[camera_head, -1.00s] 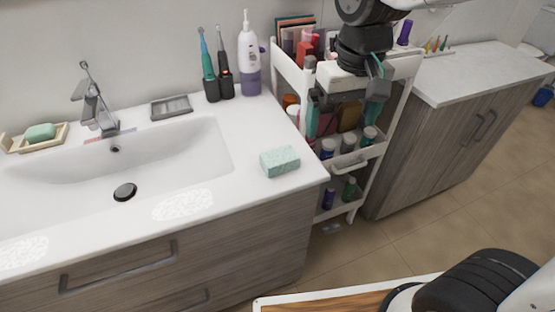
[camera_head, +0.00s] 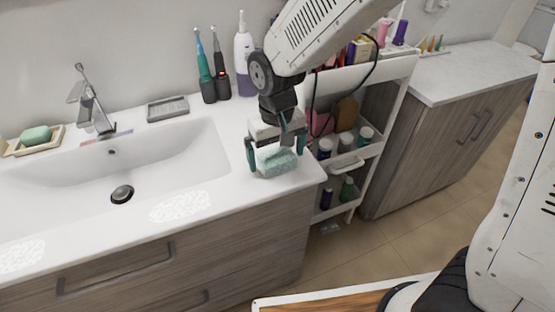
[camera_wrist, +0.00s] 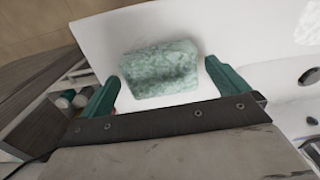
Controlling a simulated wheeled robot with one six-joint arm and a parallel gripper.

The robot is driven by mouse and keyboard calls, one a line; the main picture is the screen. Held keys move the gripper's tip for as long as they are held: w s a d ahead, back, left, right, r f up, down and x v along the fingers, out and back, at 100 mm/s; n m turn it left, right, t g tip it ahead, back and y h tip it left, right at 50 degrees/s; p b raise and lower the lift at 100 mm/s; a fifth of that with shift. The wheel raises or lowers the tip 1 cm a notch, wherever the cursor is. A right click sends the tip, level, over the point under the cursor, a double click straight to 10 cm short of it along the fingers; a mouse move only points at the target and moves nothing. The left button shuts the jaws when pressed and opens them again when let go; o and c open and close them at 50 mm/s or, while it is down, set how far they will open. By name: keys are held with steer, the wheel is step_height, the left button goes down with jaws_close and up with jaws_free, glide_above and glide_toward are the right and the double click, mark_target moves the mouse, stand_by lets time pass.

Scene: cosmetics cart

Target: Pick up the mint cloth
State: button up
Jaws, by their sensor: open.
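The mint cloth (camera_head: 277,163) is a speckled, folded block lying on the white countertop near its right front corner. It also shows in the wrist view (camera_wrist: 160,70), whole, just beyond the fingers and between their lines. My gripper (camera_head: 276,158) is over the cloth, with one teal finger on each side of it in the head view. In the wrist view my gripper (camera_wrist: 168,85) has its two teal fingers wide apart, with nothing held between them. The wrist hides part of the counter behind the cloth.
The sink basin (camera_head: 130,170) lies left of the cloth. Electric toothbrushes (camera_head: 213,75) and a white-purple bottle (camera_head: 244,60) stand behind. The white cart (camera_head: 350,165) with bottles stands close to the counter's right edge. A green soap (camera_head: 36,135) sits far left.

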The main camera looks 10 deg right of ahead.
steer(key=shift+f, duration=0.5)
steer(key=c, duration=1)
steer(key=shift+c, duration=0.2)
steer(key=shift+r, duration=0.1)
